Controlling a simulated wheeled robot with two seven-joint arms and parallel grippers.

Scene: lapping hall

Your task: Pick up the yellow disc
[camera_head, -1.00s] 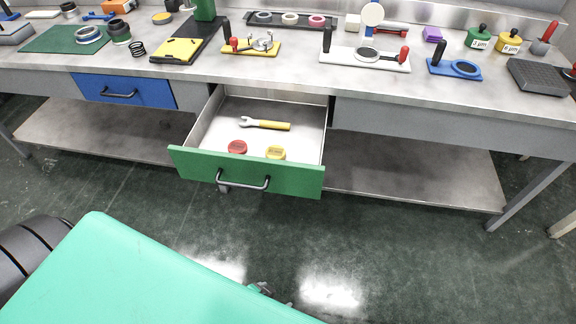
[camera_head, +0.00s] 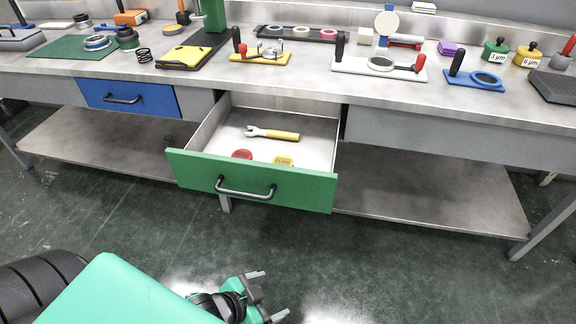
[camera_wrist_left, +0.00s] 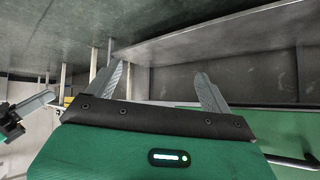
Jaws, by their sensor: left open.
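The yellow disc (camera_head: 283,161) lies in the open green-fronted drawer (camera_head: 310,185), near its front panel, which hides its lower part. A red disc (camera_head: 242,154) lies to its left, also partly hidden. My left gripper (camera_head: 276,293) is open and empty, below and in front of the drawer, well apart from the disc. Its two spread fingers also show in the left wrist view (camera_wrist_left: 160,75), with nothing between them. The yellow disc cannot be made out there. Part of what looks like my right gripper (camera_wrist_left: 30,108) shows at the left edge; its opening is unclear.
A wrench with a yellow handle (camera_head: 272,133) lies behind the discs in the drawer. The drawer handle (camera_head: 245,190) sticks out in front. The bench top (camera_head: 300,75) above holds several tools and pots. A closed blue drawer (camera_head: 130,97) is to the left. The floor in front is clear.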

